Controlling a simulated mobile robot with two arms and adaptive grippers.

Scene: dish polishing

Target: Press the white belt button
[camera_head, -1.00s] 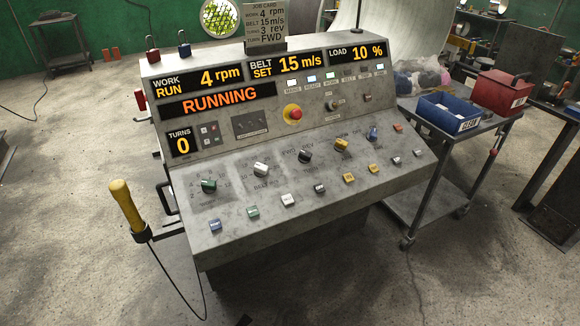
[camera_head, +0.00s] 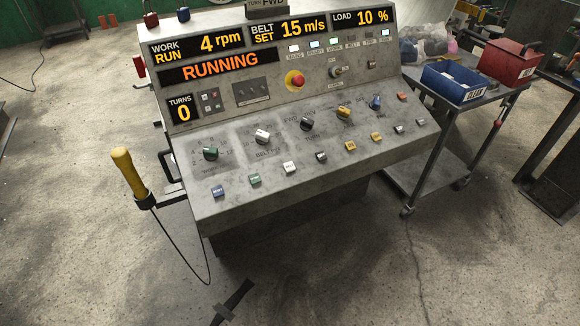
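A white square button (camera_head: 290,168) sits in the lower row of the grey control console (camera_head: 300,205), between a green button (camera_head: 254,180) and a black one (camera_head: 321,156). Its small lettering is too blurred to read with certainty. A white-capped knob (camera_head: 262,137) stands above and left of it, with belt lettering below the knob. Nothing covers or touches the white button.
The displays show RUNNING (camera_head: 210,66), 4 rpm, 15 m/s, 10 % and 0 turns. A red emergency knob (camera_head: 295,80) is on the upper panel. A cart with a blue bin (camera_head: 455,82) stands right.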

